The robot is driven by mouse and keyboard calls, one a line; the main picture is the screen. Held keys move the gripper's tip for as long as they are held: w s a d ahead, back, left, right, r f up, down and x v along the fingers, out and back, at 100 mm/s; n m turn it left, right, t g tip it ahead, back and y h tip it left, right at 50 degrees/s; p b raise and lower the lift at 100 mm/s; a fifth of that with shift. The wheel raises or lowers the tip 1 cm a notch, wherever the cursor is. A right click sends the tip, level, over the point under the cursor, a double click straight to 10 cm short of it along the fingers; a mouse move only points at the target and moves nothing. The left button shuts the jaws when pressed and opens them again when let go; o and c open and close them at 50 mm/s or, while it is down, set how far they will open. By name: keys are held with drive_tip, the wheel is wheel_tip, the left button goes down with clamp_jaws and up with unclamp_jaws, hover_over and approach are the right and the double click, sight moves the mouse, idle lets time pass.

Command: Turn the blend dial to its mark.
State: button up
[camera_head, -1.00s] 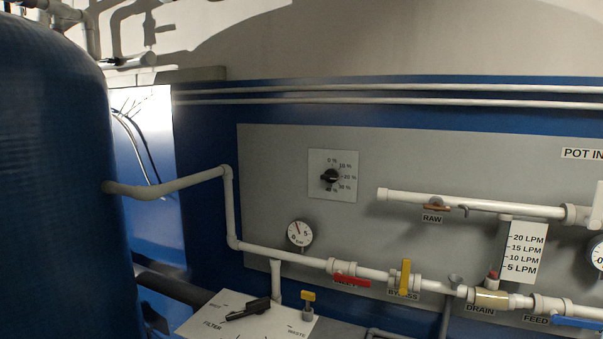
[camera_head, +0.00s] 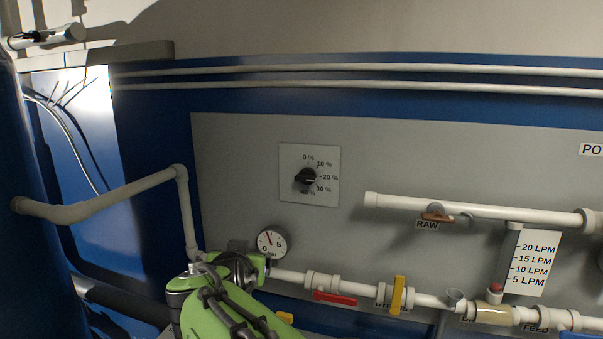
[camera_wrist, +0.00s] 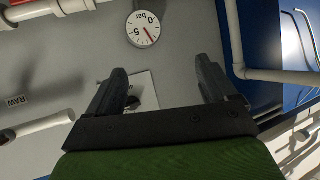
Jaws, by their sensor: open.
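The blend dial (camera_head: 305,176) is a black knob on a white square plate with a scale from 0 % at the top, clockwise through 10, 20 and 30 %. A pale line on the knob seems to point right, near 20 to 30 %; its exact setting is too small to read. My green arm is below and left of the dial in the head view, with no contact visible. In the wrist view my gripper (camera_wrist: 162,66) is open and empty. The dial (camera_wrist: 133,102) shows beside the left finger, partly hidden by the finger and gripper body.
A pressure gauge (camera_head: 271,243) and a grey pipe (camera_head: 182,215) are close to my arm. A capped pipe (camera_head: 470,208) with the RAW valve runs right of the dial. Red (camera_head: 334,298) and yellow (camera_head: 397,295) valve handles sit below. The panel around the dial plate is bare.

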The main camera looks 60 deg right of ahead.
drive_tip(key=s+d+r+m+g+h, duration=0.1)
drive_tip(key=d+r+m+g+h, duration=0.1)
drive_tip(key=d+r+h, duration=0.3)
drive_tip(key=m+g+h+p, duration=0.1)
drive_tip(key=g+h, duration=0.1)
approach(304, 179)
drive_tip(key=d+p, duration=0.1)
drive_tip(key=d, duration=0.2)
drive_tip(key=d+p, duration=0.1)
drive_tip(key=d, duration=0.2)
drive_tip(key=w+d+p, duration=0.1)
drive_tip(key=d+p, duration=0.1)
drive_tip(key=d, duration=0.1)
drive_tip(key=shift+r, duration=0.3)
drive_tip(key=shift+w+d+f, duration=0.1)
drive_tip(key=shift+w+d, duration=0.05)
drive_tip(key=shift+d, duration=0.1)
drive_tip(key=shift+a, duration=0.1)
drive_tip(key=c, duration=1.1)
drive_tip(key=shift+o, duration=0.2)
